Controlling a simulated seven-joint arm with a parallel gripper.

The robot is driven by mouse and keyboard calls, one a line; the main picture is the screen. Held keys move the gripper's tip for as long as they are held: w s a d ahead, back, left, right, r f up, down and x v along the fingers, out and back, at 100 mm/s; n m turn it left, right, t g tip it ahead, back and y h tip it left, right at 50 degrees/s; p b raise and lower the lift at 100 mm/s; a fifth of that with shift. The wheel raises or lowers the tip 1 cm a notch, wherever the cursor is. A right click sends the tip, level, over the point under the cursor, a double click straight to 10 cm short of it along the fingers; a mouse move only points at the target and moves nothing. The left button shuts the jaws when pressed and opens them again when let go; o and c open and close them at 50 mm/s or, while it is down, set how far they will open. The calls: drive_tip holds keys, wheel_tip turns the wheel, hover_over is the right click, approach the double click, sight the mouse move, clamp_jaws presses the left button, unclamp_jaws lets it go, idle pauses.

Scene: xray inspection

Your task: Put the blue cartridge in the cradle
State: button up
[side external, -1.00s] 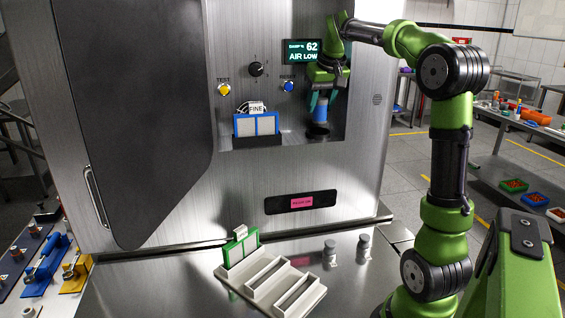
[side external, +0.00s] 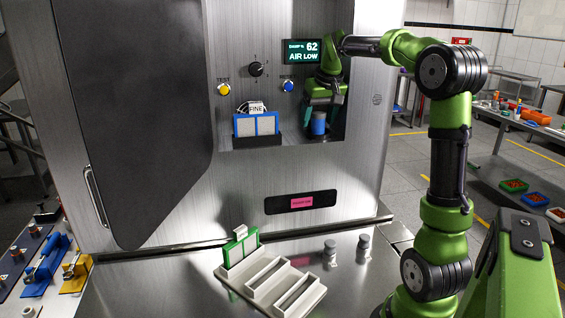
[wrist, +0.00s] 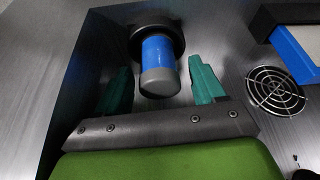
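The blue cartridge (side external: 319,124) stands upright in the wall recess; the wrist view shows its blue body (wrist: 158,52) and grey end cap. Its far end meets a black round cradle (wrist: 139,43), and it looks seated there, though how deep is hidden. My gripper (side external: 323,104) is in the recess just above the cartridge. In the wrist view, my gripper's teal fingers (wrist: 160,68) are open, one on each side of the cartridge, with visible gaps to it.
A blue-framed filter marked FINE (side external: 257,125) stands in a black holder left of the cartridge. A display (side external: 302,51), a knob (side external: 256,69) and buttons are on the panel. Below, a white rack (side external: 262,278), a green-framed filter (side external: 241,250) and two grey cylinders stand on the bench.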

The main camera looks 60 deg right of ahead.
drive_tip(key=v, duration=1.1)
drive_tip(key=a+f+n+t+y, duration=0.15)
drive_tip(key=a+f, duration=0.25)
drive_tip(key=a, duration=1)
drive_tip(key=s+a+f+n+t+y, duration=0.1)
drive_tip(key=s+a+f, duration=0.3)
drive_tip(key=a+f, duration=0.2)
drive_tip(key=s+a+f+n+t+y, duration=0.1)
drive_tip(key=s+a+f+y, duration=0.1)
drive_tip(key=s+a+f, duration=0.2)
drive_tip(key=a+f, duration=0.3)
drive_tip(key=a, duration=0.1)
drive_tip(key=shift+s+a, duration=0.3)
drive_tip(key=shift+s, duration=0.05)
drive_tip(key=shift+c, duration=0.3)
